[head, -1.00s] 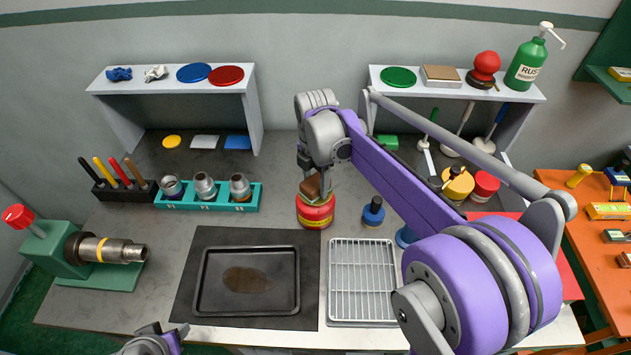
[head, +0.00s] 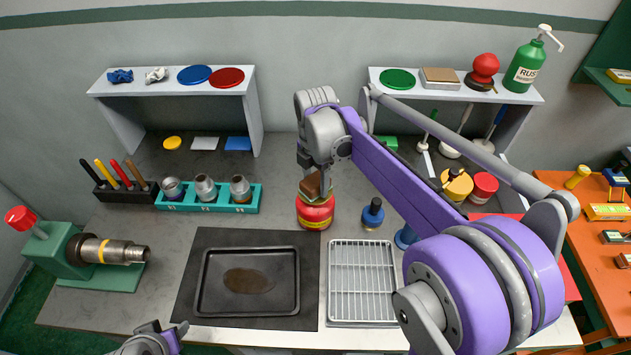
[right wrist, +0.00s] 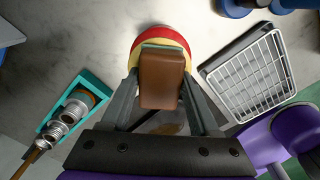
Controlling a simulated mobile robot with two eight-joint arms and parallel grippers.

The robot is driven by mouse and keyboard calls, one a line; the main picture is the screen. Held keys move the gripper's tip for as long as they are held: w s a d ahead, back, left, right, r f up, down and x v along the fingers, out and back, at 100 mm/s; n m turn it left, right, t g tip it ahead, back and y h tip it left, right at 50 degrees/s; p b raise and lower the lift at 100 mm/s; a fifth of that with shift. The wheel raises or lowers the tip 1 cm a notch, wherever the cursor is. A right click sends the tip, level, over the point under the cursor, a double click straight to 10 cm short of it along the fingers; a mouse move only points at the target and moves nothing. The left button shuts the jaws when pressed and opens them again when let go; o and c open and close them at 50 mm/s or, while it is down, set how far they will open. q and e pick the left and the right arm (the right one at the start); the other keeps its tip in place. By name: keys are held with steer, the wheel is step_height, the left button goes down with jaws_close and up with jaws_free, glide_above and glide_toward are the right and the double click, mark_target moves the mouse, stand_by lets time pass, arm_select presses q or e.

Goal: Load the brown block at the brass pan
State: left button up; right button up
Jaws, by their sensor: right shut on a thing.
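My right gripper (head: 313,184) is shut on the brown block (right wrist: 162,80), one finger on each side of it. The block has a green layer at its lower face, and it also shows in the head view (head: 310,187). It is right over the top of a red can with a yellow band (head: 315,215). The can's rim shows around the block in the right wrist view (right wrist: 160,42). I cannot tell whether block and can touch. No brass pan is clearly visible; the can's top is mostly hidden. My left gripper (head: 160,332) is partly in view at the bottom left, its jaws unclear.
A dark baking tray (head: 205,300) and a wire rack (head: 362,282) lie in front of the can. A teal holder (head: 208,208) with metal fittings stands left, a blue bottle (head: 372,215) right. A green pipe vise (head: 75,255) is at far left.

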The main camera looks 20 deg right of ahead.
mark_target(316, 180)
steer(key=shift+r+p, duration=1.15)
steer(key=shift+r, duration=1.75)
arm_select(q)
steer(key=r, duration=0.1)
steer(key=w+r, duration=0.2)
steer(key=shift+r, duration=0.4)
arm_select(e)
steer(key=shift+w, duration=0.1)
arm_select(q)
steer(key=shift+s, duration=0.15)
arm_select(e)
steer(key=shift+f, duration=0.1)
